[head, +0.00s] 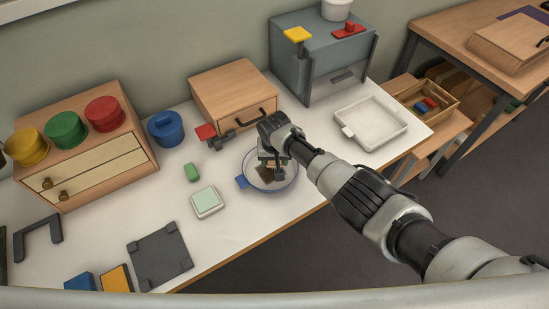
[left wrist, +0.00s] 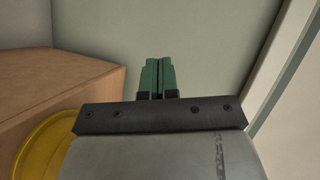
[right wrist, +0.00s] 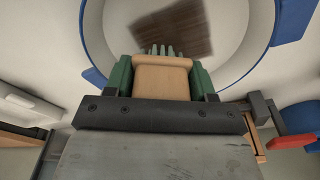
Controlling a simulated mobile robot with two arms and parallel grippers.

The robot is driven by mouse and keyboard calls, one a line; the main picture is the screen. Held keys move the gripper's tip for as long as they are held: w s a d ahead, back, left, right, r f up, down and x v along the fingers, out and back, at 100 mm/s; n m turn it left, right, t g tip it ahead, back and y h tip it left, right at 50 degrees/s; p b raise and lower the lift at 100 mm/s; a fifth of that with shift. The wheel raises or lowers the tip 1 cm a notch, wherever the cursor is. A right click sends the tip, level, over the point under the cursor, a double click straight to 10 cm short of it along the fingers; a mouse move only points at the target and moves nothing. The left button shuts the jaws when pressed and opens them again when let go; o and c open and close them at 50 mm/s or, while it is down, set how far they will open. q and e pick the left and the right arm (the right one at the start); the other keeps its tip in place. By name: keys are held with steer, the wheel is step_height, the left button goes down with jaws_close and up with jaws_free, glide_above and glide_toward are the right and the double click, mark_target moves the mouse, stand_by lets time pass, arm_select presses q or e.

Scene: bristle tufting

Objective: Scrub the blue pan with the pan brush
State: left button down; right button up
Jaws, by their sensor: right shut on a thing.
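The pan (head: 289,182) stands on the table with a pale inside, a blue rim and a blue handle (head: 241,182) at its left. It also fills the top of the right wrist view, where its blue rim (right wrist: 95,45) shows. A dark brown patch (right wrist: 172,28) lies on its floor. My right gripper (head: 273,163) is over the pan, shut on the pan brush (right wrist: 162,76), a wooden block with green bristles pointing toward the patch. Whether the bristles touch the pan is unclear. My left gripper (left wrist: 158,75) shows only in the left wrist view, shut and empty.
A wooden drawer box (head: 233,92) and blue pot (head: 165,128) stand behind the pan. A green block (head: 192,172) and a pale green-topped square (head: 207,201) lie left of it. A white tray (head: 371,125) is at the right. The table's front edge is close.

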arm_select(q)
steer(key=w+d+r+t+h, duration=0.1)
steer(key=w+d+h, duration=0.1)
steer(key=w+d, duration=0.7)
steer(key=w+d+t+h, duration=0.2)
steer(key=w+d, duration=0.3)
steer(key=d, duration=0.9)
steer(key=w+d+r+t+h, duration=0.1)
steer(key=w+d+h, duration=0.1)
steer(key=w+d, duration=0.65)
steer(key=n+g+h, duration=0.4)
steer(key=g+h, duration=0.2)
steer(key=g, duration=0.1)
glide_above(233, 170)
steer(key=s, duration=0.2)
steer(key=shift+w+f, duration=0.15)
steer(key=shift+f, duration=5.7)
steer(key=shift+w+f, duration=0.1)
steer(key=shift+f, duration=5.7)
steer(key=shift+f, duration=2.75)
